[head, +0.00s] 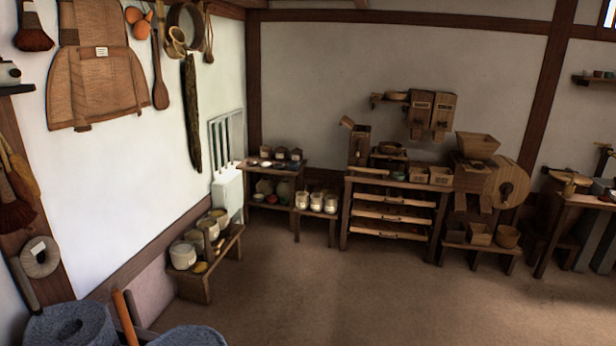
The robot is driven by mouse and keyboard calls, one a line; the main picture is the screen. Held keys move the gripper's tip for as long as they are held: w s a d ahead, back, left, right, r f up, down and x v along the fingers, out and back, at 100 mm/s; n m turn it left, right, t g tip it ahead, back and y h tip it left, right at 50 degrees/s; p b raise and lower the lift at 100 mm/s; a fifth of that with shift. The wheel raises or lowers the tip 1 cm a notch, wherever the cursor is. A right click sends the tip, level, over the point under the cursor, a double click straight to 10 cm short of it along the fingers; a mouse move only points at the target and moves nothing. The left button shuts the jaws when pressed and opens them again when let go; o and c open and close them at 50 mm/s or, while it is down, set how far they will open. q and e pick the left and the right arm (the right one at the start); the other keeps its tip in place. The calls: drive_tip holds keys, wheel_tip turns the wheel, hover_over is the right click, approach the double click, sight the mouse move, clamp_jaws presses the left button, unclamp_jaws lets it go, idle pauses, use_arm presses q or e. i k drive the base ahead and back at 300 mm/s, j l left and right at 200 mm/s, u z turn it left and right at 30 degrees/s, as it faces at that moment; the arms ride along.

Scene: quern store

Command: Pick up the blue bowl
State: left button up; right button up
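I cannot make out a blue bowl for certain in the head view. Small dishes (265,163), some pale, lie on the low table (290,166) by the back corner, too small to tell their colours well. A few tiny vessels (598,74) stand on the wall shelf (590,81) at the upper right, also too small to tell. Neither of my grippers is in view.
Grey round stones (65,325) fill the lower left. A low bench (208,270) with several pots (183,255) stands by the left wall. A drawer stand (392,213) and a wooden mill (508,183) stand at the back. The brown floor (340,290) is open.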

sight(294, 167)
drive_tip(key=i+l, duration=0.3)
drive_tip(key=i, duration=0.15)
drive_tip(key=i+l+z, duration=0.1)
drive_tip(key=i+l, duration=0.2)
drive_tip(key=i, duration=0.15)
drive_tip(key=i+l, duration=0.3)
drive_tip(key=i, duration=0.15)
drive_tip(key=i+l, duration=0.25)
drive_tip(key=i, duration=0.2)
drive_tip(key=i+l+z, duration=0.1)
drive_tip(key=i+l, duration=0.2)
drive_tip(key=i, duration=0.15)
drive_tip(key=i+j+u, duration=0.25)
drive_tip(key=i, duration=0.45)
drive_tip(key=i+u, duration=0.3)
drive_tip(key=i, duration=0.45)
drive_tip(key=i+u, duration=0.25)
drive_tip(key=i, duration=0.5)
drive_tip(key=i+l+u, duration=0.25)
drive_tip(key=i, duration=0.45)
drive_tip(key=i+l+z, duration=0.15)
drive_tip(key=i, duration=1.95)
drive_tip(key=j, duration=0.1)
